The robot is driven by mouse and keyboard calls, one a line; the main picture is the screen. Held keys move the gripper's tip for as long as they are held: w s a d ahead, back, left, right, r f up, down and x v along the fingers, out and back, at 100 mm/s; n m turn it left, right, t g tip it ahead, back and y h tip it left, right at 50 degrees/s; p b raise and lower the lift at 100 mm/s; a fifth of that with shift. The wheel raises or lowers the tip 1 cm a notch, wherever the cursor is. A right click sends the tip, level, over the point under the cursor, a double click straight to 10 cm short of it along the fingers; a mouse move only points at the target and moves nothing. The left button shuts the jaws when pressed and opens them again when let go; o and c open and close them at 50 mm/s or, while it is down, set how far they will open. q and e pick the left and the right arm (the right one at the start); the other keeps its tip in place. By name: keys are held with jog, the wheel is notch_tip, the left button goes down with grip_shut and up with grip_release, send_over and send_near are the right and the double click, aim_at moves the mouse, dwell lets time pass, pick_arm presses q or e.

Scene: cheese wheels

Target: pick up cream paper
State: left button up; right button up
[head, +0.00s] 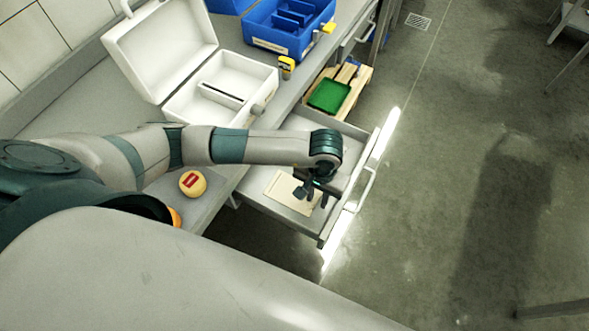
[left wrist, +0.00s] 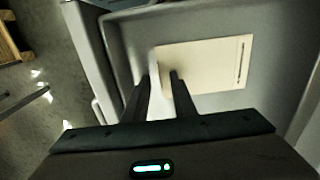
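The cream paper (head: 283,186) lies flat in the open drawer (head: 258,199) under the counter. It also shows in the left wrist view (left wrist: 210,66) as a pale rectangle with a thin dark line near its right edge. My left gripper (head: 316,196) is inside the drawer, over the right side of the paper. In the left wrist view its two fingers (left wrist: 159,80) are apart with nothing visible between them, near the paper's left edge. Whether the fingertips touch the paper, I cannot tell. My right gripper is not in view.
The drawer front (head: 352,190) with its handle stands on the aisle side. A white open case (head: 215,95), blue bins (head: 290,25) and a yellow cheese wheel (head: 193,183) are on the counter. A green crate (head: 329,96) sits on a wooden pallet beyond the drawer. The floor at right is mostly clear.

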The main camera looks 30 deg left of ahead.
pick_arm(q)
grip_shut()
notch_tip(320, 180, up, 10)
jog(key=b, duration=0.3)
jog(key=shift+b, duration=0.3)
jog(key=shift+s, duration=0.15)
dwell(0.6)
